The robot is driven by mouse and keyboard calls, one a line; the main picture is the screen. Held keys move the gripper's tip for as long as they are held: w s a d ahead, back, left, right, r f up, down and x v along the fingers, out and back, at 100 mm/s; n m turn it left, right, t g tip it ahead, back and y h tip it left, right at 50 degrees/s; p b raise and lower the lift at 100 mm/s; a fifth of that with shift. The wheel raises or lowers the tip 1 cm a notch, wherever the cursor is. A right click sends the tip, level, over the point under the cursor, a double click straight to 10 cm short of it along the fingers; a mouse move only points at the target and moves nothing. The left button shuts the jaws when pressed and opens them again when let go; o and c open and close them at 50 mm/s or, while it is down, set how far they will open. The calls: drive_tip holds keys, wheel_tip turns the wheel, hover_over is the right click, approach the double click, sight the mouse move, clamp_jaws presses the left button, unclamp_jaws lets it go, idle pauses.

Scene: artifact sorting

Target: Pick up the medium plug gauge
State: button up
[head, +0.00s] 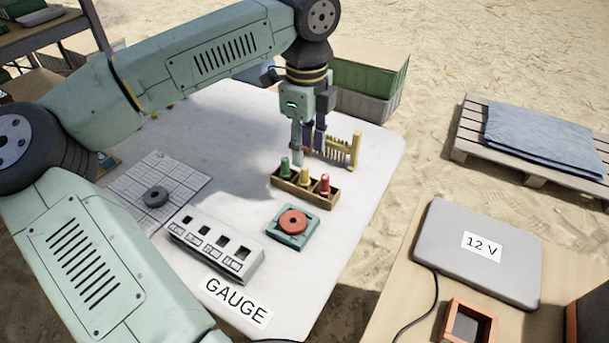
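Three plug gauges stand in a small wooden rack (302,192) on the white table: a green one (284,168), a yellow one (304,177) in the middle and a red one (325,184). The yellow one sits between the other two; the frame is too small to compare their sizes surely. My gripper (306,158) points down just above and behind the rack, near the yellow gauge. Its two fingers are apart, with no object visible between them. Whether a fingertip touches a gauge cannot be told.
A yellow comb-like piece (345,150) stands close behind the rack. In front are a teal block with an orange disc (292,222) and a white gauge block with square holes (214,243). A dark ring (155,196) lies on a gridded plate to the left. Bare tabletop lies left of the rack.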

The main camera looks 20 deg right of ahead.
sight(305, 168)
drive_tip(key=shift+w+f+p, duration=0.2)
drive_tip(key=shift+f+p, duration=0.3)
drive_tip(key=shift+f, duration=1.45)
drive_tip(key=shift+w+f+p, duration=0.15)
drive_tip(key=shift+f+p, duration=0.3)
drive_tip(key=shift+f, duration=1.45)
drive_tip(key=shift+c, duration=0.2)
clamp_jaws()
